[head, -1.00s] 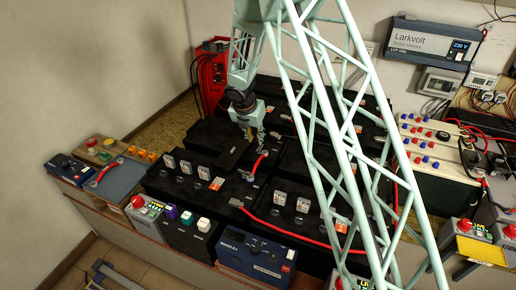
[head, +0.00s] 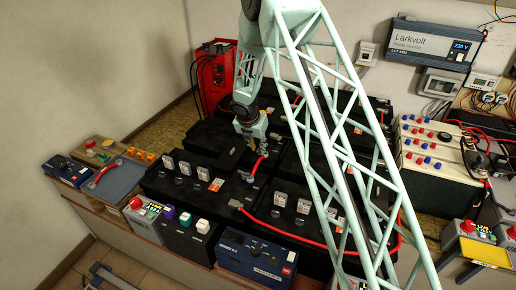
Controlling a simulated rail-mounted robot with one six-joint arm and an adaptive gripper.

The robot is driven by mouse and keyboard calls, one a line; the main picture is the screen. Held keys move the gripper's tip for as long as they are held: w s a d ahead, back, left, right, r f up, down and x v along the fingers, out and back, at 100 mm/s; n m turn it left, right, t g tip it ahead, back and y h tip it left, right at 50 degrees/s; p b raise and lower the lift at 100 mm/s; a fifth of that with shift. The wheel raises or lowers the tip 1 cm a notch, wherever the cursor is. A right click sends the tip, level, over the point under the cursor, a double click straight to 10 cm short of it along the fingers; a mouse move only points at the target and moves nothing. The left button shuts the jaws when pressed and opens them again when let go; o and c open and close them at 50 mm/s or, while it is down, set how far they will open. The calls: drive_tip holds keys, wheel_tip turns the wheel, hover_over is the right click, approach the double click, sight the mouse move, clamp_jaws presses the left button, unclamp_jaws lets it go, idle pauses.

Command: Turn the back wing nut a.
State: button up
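My gripper (head: 256,146) points down over the black battery bank, right by the upper end of a short red cable (head: 258,164). Its fingers are small and dark here, and I cannot tell whether they are open, shut or touching anything. The wing nut cannot be made out; the spot at the fingertips is partly hidden by my gripper. The black battery (head: 190,193) in front of it carries several pale caps on top.
A long red cable (head: 290,236) crosses the front batteries. A red unit (head: 214,66) stands at the back left. A blue box (head: 256,254) and a grey box with a red button (head: 145,212) line the front. My lattice arm hides much of the right batteries.

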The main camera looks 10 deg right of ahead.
drive_tip(key=shift+c, duration=0.5)
clamp_jaws()
drive_tip(key=shift+a+m, duration=0.1)
drive_tip(key=shift+m, duration=0.2)
drive_tip(key=m+p, duration=0.1)
drive_tip(key=m+g+h+p, duration=0.1)
drive_tip(key=m, duration=0.1)
drive_tip(key=shift+w+a+r, duration=0.1)
drive_tip(key=shift+w+a, duration=0.05)
drive_tip(key=shift+w, duration=0.05)
drive_tip(key=m, duration=0.1)
drive_tip(key=m+g+p, duration=0.1)
drive_tip(key=m, duration=0.1)
drive_tip(key=m+p, duration=0.1)
drive_tip(key=shift+w+a+m+g+h, duration=0.1)
drive_tip(key=shift+w+m+g+h, duration=0.2)
drive_tip(key=shift+g, duration=0.1)
drive_tip(key=m, duration=0.1)
drive_tip(key=m+g, duration=0.1)
drive_tip(key=m, duration=0.1)
drive_tip(key=m+g+p, duration=0.1)
drive_tip(key=m, duration=0.1)
drive_tip(key=shift+w, duration=0.25)
drive_tip(key=m+g, duration=0.1)
drive_tip(key=m, duration=0.3)
drive_tip(key=shift+w+m, duration=0.15)
drive_tip(key=shift+m, duration=0.15)
drive_tip(key=shift+g, duration=0.4)
